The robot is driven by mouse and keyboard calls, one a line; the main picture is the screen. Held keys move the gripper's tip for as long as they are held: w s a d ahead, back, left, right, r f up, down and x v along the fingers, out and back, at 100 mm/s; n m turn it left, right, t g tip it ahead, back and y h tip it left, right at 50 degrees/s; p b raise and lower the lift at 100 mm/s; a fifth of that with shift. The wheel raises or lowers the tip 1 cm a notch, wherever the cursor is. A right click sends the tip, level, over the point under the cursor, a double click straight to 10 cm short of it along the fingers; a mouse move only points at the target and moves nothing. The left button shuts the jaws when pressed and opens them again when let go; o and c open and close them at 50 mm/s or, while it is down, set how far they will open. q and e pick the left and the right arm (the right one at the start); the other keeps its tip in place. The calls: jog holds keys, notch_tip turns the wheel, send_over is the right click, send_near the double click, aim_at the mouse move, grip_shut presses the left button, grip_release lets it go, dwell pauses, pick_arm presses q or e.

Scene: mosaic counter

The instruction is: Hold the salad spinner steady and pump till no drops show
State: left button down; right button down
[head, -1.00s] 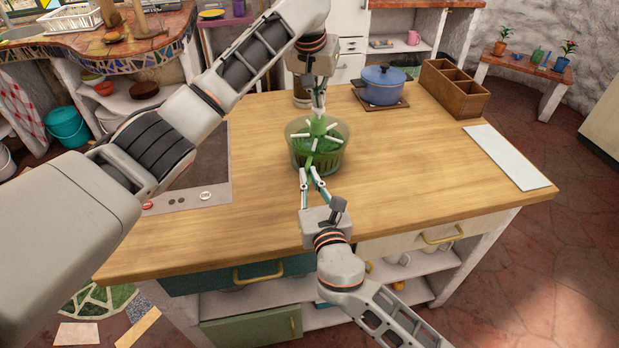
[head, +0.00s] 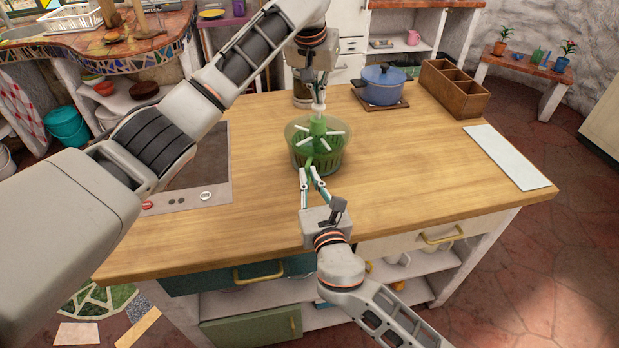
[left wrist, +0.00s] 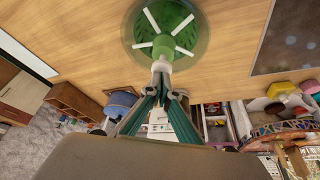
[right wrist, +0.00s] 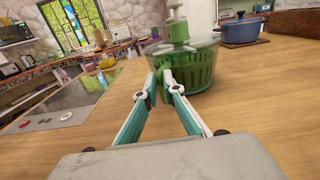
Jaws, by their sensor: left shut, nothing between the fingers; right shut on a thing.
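The salad spinner (head: 330,152) stands upright on the wooden counter. It has a clear green bowl, white bars on top and a central green stem with a pale knob; it also shows in the right wrist view (right wrist: 195,68). My left gripper (head: 319,88) is shut and empty, pointing down directly over the pump knob (left wrist: 161,66), its tips at or just above it; contact is hard to tell. My right gripper (head: 307,172) is shut on the spinner's near side, apparently on a green grip (right wrist: 166,66) partly hidden by the fingers. Drops cannot be made out.
A blue lidded pot (head: 381,86) sits on a mat behind right, beside a wooden divided box (head: 453,88). A white board (head: 507,157) lies at the right. A dark cooktop (head: 195,175) is at the left. The counter's front middle is clear.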

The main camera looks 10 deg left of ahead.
aim_at(318, 105)
pick_arm(q)
jog(key=shift+f, duration=1.3)
jog(key=shift+r, duration=1.3)
jog(key=shift+f, duration=0.1)
jog(key=shift+f, duration=1.3)
jog(key=shift+r, duration=1.5)
jog(key=shift+r, duration=2.95)
